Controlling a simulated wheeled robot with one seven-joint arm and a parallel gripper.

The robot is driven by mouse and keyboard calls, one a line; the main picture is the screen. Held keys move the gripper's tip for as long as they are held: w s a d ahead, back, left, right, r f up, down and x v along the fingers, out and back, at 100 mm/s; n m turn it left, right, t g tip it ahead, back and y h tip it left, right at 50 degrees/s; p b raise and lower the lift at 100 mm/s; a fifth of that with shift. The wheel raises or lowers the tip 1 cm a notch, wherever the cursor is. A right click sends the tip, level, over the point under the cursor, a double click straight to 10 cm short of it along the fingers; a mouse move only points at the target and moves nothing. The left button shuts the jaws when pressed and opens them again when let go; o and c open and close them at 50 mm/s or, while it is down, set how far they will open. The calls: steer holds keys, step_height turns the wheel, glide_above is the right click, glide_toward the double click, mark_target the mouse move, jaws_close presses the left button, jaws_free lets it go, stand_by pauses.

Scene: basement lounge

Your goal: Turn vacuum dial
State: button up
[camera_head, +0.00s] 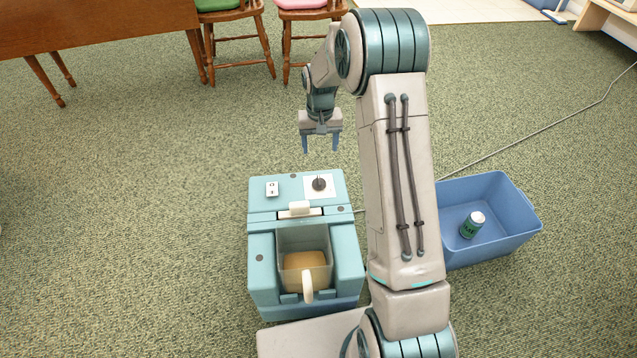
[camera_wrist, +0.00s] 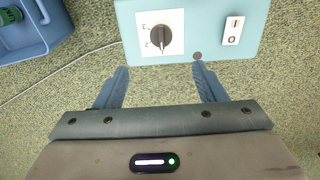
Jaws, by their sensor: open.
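The vacuum (camera_head: 260,209) is a teal box standing on the carpet in front of me. Its dial (camera_head: 319,184) is a dark knob on a white plate at the top right of the box. My gripper (camera_head: 321,152) is open and empty, above and beyond the far edge of the vacuum. In the wrist view my fingertips (camera_wrist: 160,70) are spread apart below the dial, not touching it.
A white rocker switch (camera_head: 272,188) sits left of the dial. A clear bin with a handle (camera_head: 307,286) is set in the vacuum's front. A blue tub (camera_head: 505,240) holding a green can (camera_head: 472,225) stands at right. A cord crosses the carpet. Chairs and a wooden table (camera_head: 100,30) stand behind.

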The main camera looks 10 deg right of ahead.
mark_target(319, 180)
steer(key=f+b, duration=0.1)
steer(key=f, duration=0.4)
steer(key=f+b, duration=0.2)
steer(key=f, duration=0.3)
steer(key=w+f+b, duration=0.1)
steer(key=f+b, duration=0.1)
steer(key=f, duration=0.3)
steer(key=shift+f, duration=0.35)
steer(key=c, duration=1)
